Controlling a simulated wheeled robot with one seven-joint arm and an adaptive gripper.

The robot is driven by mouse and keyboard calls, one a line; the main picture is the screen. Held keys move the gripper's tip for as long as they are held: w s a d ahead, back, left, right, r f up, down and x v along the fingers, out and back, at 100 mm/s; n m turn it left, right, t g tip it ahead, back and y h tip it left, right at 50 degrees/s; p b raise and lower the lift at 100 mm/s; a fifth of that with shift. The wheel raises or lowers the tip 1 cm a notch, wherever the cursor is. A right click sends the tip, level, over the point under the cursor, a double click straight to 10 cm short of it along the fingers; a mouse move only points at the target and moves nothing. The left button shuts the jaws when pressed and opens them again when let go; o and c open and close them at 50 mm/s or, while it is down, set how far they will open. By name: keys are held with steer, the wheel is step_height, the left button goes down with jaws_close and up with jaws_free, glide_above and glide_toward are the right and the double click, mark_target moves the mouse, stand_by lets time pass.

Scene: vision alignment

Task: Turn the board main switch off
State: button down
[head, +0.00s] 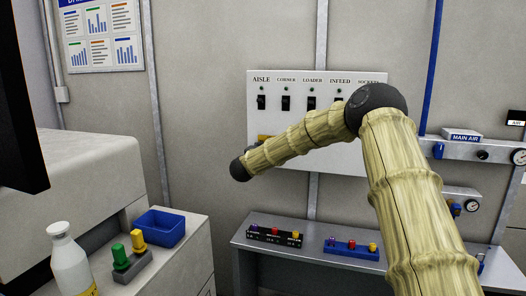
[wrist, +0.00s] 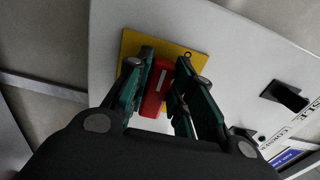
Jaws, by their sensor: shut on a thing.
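The board (head: 258,108) is a white panel on the wall, with labelled black switches along its upper part. The main switch is a red handle (wrist: 158,88) on a yellow plate (wrist: 130,48) in the wrist view. The handle has a white line, and a small round mark sits near one corner of the plate. My gripper (wrist: 165,66) is shut on the red handle, with a finger on each side. In the head view a bit of the yellow plate (head: 263,138) shows above my arm; the arm hides the handle and gripper.
Black switches such as AISLE (head: 261,102) and CORNER (head: 286,103) are above my forearm. A black switch (wrist: 287,95) is right of my fingers in the wrist view. A grey bench (head: 255,243) with button boxes stands below. Air gauges (head: 519,157) are at right.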

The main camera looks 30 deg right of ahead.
steer(key=shift+f, duration=0.15)
steer(key=c, duration=1.2)
jaws_free()
steer(key=shift+c, duration=0.2)
steer(key=shift+a, duration=0.1)
steer(key=v, duration=1.1)
steer(key=shift+s+a, duration=0.3)
